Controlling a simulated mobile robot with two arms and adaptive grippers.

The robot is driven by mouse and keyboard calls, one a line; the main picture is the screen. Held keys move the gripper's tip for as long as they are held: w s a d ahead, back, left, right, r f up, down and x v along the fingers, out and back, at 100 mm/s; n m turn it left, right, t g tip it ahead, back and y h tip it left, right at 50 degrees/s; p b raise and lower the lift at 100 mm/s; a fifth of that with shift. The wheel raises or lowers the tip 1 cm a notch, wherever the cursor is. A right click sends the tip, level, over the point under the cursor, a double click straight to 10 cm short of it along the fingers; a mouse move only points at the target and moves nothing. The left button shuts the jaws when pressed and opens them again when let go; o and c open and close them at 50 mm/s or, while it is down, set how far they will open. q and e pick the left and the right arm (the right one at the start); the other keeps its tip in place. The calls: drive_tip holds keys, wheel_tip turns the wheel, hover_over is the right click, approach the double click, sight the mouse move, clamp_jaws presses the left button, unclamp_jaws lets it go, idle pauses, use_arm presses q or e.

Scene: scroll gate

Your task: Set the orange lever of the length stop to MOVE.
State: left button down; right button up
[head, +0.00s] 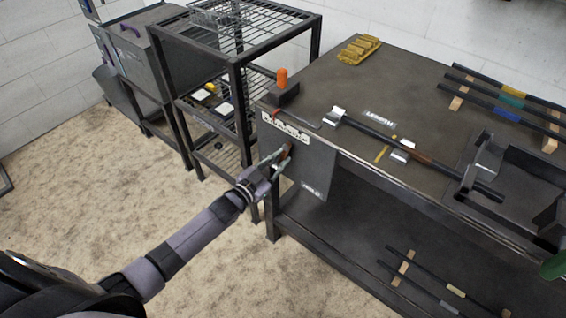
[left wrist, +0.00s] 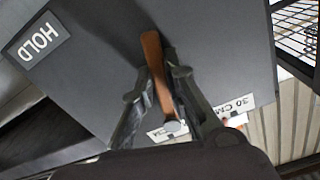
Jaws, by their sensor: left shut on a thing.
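The orange-brown lever (head: 288,150) is on the dark front panel (head: 318,158) at the bench's left end. In the left wrist view the lever (left wrist: 152,62) runs between the fingers, with a pale round piece near its lower end. My left gripper (head: 275,163) is shut on the lever; its fingers (left wrist: 158,88) lie on both sides of it. A HOLD label (left wrist: 43,38) is at the panel's upper left in the wrist view, away from the lever. I cannot read a MOVE label. My right gripper is not in view.
An orange knob (head: 282,77) stands on a black block. A wire rack (head: 237,75) stands left of the bench. The floor (head: 110,190) before it is clear.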

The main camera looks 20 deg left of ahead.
use_arm(q)
drive_tip(key=m, duration=0.1)
drive_tip(key=a+m, duration=0.1)
drive_tip(key=r+m, duration=0.1)
drive_tip(key=shift+w+a+m, duration=0.35)
drive_tip(key=shift+a+m, duration=0.05)
idle(0.4)
drive_tip(key=c, duration=1.6)
unclamp_jaws()
drive_tip(key=v, duration=1.2)
